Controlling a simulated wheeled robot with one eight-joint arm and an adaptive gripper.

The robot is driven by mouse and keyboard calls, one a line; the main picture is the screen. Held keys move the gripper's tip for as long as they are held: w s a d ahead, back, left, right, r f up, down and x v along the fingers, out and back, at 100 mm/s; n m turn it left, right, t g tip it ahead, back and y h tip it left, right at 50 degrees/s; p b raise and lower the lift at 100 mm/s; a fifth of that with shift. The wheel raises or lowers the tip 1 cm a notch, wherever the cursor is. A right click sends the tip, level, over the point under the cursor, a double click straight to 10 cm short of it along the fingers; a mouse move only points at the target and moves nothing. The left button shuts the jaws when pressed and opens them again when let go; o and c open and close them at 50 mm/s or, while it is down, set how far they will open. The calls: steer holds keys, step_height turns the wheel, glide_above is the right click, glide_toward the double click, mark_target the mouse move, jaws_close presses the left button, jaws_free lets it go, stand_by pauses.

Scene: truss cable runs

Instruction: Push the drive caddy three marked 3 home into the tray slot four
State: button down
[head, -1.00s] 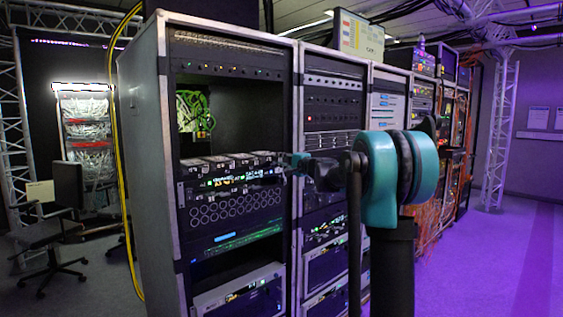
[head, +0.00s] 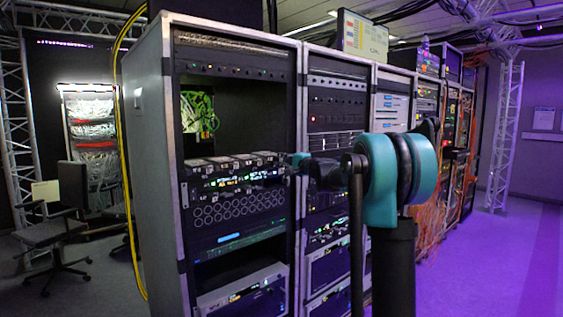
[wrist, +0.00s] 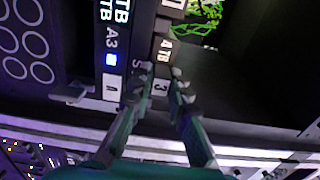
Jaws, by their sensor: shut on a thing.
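The drive caddy three (wrist: 161,88), with a white label marked 3, sits between my fingertips in the wrist view. My gripper (wrist: 161,78) is shut on it. The drive tray (head: 235,178) is in the left rack in the head view, with several caddies side by side. My gripper (head: 297,162) reaches its right end from the right. How deep caddy three sits, and which slot it lines up with, I cannot tell.
Left of the fingers in the wrist view is a neighbouring caddy (wrist: 111,62) with a blue light. A metal rack rail (wrist: 250,152) runs beneath the fingers. Open dark space with green cables (head: 197,112) lies above the tray. Another rack (head: 335,120) stands close on the right.

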steer(key=c, duration=1.4)
jaws_free()
steer(key=shift+o, duration=0.2)
steer(key=v, duration=1.2)
steer(key=s+a+f+n+g+h, duration=0.2)
steer(key=s+a+f+n+g, duration=0.15)
steer(key=s+f, duration=0.85)
steer(key=s+a+f+n+g+h, duration=0.2)
steer(key=s+f+n+g, duration=0.2)
steer(key=s+f, duration=0.75)
steer(key=s+d+f+n+g+h, duration=0.1)
steer(key=s+d+f+h, duration=0.2)
steer(key=s+f, duration=0.6)
steer(key=s+d+f+n+g+h, duration=0.2)
steer(key=s+d+f+h, duration=0.1)
steer(key=s+d+f, duration=0.4)
steer(key=s+f, duration=0.3)
steer(key=shift+s+d+f+h, duration=0.2)
steer(key=shift+d+f+h, duration=0.05)
steer(key=shift+d+h, duration=0.05)
